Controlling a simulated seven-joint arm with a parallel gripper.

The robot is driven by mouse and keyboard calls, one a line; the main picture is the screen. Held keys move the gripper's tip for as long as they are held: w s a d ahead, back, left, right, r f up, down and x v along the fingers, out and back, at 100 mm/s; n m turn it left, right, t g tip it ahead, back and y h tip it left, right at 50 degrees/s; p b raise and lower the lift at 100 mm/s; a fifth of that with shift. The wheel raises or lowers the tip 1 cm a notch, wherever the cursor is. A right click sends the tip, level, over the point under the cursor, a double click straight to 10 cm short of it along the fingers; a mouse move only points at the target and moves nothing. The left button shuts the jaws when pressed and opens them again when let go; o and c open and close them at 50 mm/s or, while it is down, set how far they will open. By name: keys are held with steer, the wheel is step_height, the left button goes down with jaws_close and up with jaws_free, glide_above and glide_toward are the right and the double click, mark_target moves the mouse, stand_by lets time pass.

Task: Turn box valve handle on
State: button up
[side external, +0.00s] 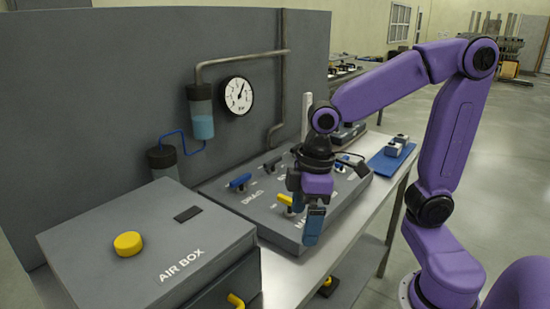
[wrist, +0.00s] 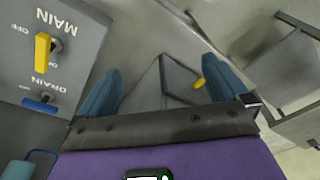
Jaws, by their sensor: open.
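The grey air box (side external: 200,218) stands at the lower left in the side external view, with a round yellow knob (side external: 127,243) on top. A yellow handle (side external: 235,300) shows on its front, partly cut off by the picture edge. I cannot tell its setting. My gripper (side external: 311,228) points down in front of the valve panel, to the right of the box and apart from that handle. In the wrist view my gripper (wrist: 160,85) has its blue fingers wide apart with nothing held between them.
The valve panel (side external: 248,208) has a yellow MAIN handle (side external: 285,199), also in the wrist view (wrist: 42,52), and a blue DRAIN handle (wrist: 40,106). A gauge (side external: 237,96) and pipes are on the upright board. A yellow item (side external: 327,283) is low under the bench.

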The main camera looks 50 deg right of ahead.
steer(key=w+d+r+m+t, duration=0.1)
steer(key=w+d+m, duration=0.1)
steer(key=w, duration=0.4)
steer(key=w+d+r+m, duration=0.1)
steer(key=w+d+r, duration=0.1)
steer(key=w, duration=0.3)
step_height(320, 180, up, 4)
steer(key=m+t+h, duration=0.1)
steer(key=m+t, duration=0.2)
steer(key=m, duration=0.3)
glide_above(274, 160)
steer(key=s, duration=0.7)
steer(key=x, duration=1.7)
steer(key=shift+s+d+f, duration=0.1)
steer(key=shift+s+f, duration=0.2)
steer(key=c, duration=0.8)
steer(key=shift+o, duration=0.2)
